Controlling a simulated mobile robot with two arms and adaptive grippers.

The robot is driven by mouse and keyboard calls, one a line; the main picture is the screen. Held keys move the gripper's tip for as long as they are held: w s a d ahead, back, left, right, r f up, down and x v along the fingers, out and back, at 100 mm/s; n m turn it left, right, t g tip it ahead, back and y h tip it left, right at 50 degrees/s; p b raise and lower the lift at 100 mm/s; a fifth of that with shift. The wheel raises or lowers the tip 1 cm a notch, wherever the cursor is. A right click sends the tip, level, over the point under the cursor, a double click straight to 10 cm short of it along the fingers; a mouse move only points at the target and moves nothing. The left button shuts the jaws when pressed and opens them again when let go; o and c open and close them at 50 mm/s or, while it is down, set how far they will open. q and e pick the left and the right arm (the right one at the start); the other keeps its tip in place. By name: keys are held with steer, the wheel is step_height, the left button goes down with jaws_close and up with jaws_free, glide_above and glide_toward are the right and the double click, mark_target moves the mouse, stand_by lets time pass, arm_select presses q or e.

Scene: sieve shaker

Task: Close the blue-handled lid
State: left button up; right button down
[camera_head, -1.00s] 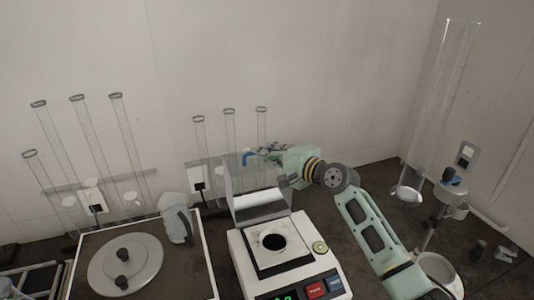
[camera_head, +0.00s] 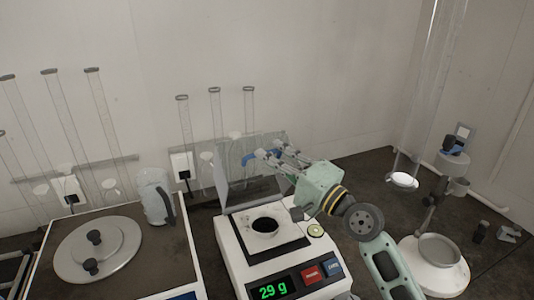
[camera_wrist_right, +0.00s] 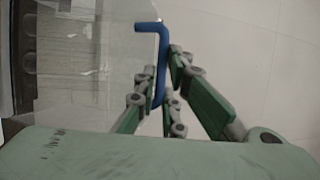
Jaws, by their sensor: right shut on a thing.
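The transparent lid (camera_head: 235,182) stands raised at the back of the white balance (camera_head: 240,252). Its blue handle (camera_head: 248,158) is at the lid's upper part and also shows in the right wrist view (camera_wrist_right: 161,50). My right gripper (camera_head: 264,156) reaches in from the right and is shut on the blue handle; in the right wrist view its fingers (camera_wrist_right: 163,74) lie on either side of it. My left gripper is not in view.
A sieve shaker platform with a round grey lid (camera_head: 75,260) and a translucent jug (camera_head: 155,197) stand left. Tall clear tubes (camera_head: 215,125) stand behind the balance. A stand with a white bowl (camera_head: 437,250) is at the right. The balance display (camera_head: 273,291) reads 29 g.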

steer(key=shift+s+d+f, duration=0.25)
steer(key=shift+s+f, duration=0.2)
steer(key=shift+s, duration=0.1)
steer(key=shift+s+d+f, duration=0.2)
steer(key=shift+s+f, duration=0.25)
steer(key=shift+s, duration=0.1)
steer(key=c, duration=1.9)
jaws_free()
steer(key=shift+w, duration=0.15)
steer(key=shift+o, duration=0.2)
steer(key=shift+r, duration=0.1)
steer(key=v, duration=1.2)
